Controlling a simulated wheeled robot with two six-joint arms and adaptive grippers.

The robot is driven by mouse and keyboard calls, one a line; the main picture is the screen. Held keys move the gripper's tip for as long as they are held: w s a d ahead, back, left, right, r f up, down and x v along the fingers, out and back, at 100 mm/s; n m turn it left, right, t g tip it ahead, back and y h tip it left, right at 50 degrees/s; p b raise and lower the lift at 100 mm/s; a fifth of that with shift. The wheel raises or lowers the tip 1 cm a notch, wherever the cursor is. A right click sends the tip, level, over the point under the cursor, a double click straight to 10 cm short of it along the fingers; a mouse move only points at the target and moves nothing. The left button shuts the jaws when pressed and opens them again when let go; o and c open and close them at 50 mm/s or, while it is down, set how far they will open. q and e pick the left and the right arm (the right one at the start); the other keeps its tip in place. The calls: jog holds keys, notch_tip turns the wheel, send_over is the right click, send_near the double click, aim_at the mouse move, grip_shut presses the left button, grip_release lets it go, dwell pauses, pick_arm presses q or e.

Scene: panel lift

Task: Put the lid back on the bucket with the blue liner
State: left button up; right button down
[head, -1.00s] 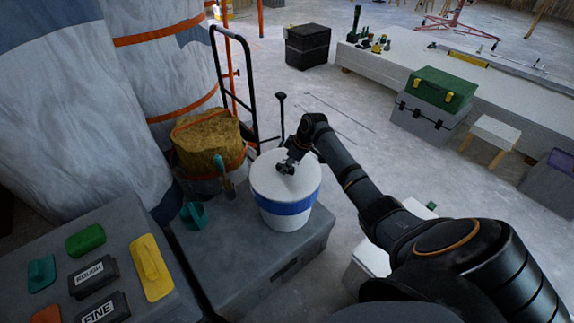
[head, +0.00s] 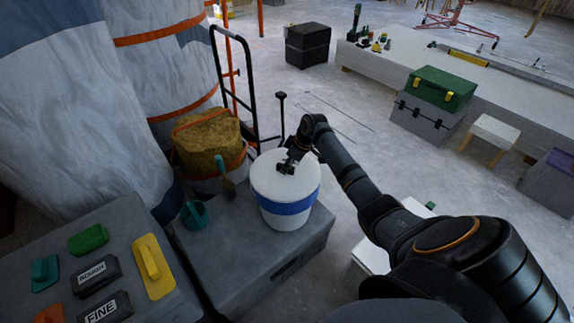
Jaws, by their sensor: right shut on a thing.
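A white bucket (head: 283,216) with a blue band around its side stands upright on a grey box. A round white lid (head: 290,187) covers its top and looks about level; I cannot tell whether it is fully seated. My right gripper (head: 285,168) comes in from the right over the lid and is shut on it near its middle. The grip point is small and partly hidden by the fingers. The inside of the bucket is hidden. My left gripper is not in view.
The grey box (head: 250,255) holds a teal cup (head: 195,214) left of the bucket. Behind it is a container with a tan sack (head: 207,142) and a black hand truck (head: 249,95). A grey case (head: 130,235) with sanding blocks is at lower left.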

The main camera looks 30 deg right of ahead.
jog(key=shift+p, duration=0.35)
dwell(0.4)
jog(key=shift+f+p, duration=0.15)
jog(key=shift+p, duration=0.15)
dwell(0.9)
jog(key=shift+p, duration=0.35)
dwell(0.4)
jog(key=c, duration=1.1)
grip_release()
jog(key=shift+o, duration=0.3)
jog(key=o, duration=0.4)
